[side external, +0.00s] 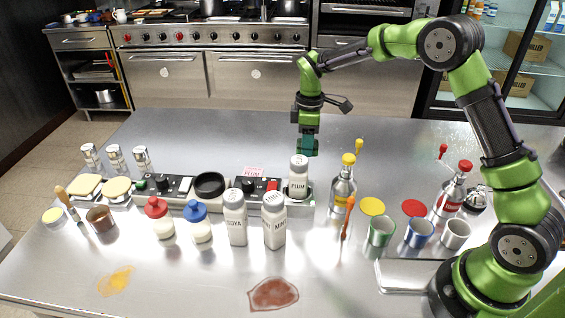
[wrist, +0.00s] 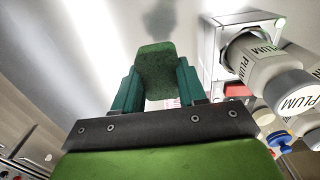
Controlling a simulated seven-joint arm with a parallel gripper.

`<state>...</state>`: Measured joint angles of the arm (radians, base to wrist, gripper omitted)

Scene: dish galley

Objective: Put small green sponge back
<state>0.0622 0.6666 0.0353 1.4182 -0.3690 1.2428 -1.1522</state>
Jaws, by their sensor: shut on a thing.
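The small green sponge (wrist: 156,68) is dark green and sits between the two teal fingers of my gripper (wrist: 157,88) in the wrist view. My gripper is shut on it. In the side view my gripper (side external: 308,147) points down over the metal counter, just behind and slightly right of the white PLUM bottle (side external: 298,178). The sponge cannot be told apart from the fingers there. The bottle also shows at the right in the wrist view (wrist: 262,68), on a metal stand (wrist: 207,48), apart from the fingers.
A row of dark units holds a black bowl (side external: 209,185) and a red block (side external: 272,185). White bottles (side external: 274,222) stand in front. An oil bottle (side external: 343,190) and several cups (side external: 381,231) stand right. Red (side external: 273,294) and yellow (side external: 115,281) spills lie near the front. The counter behind is clear.

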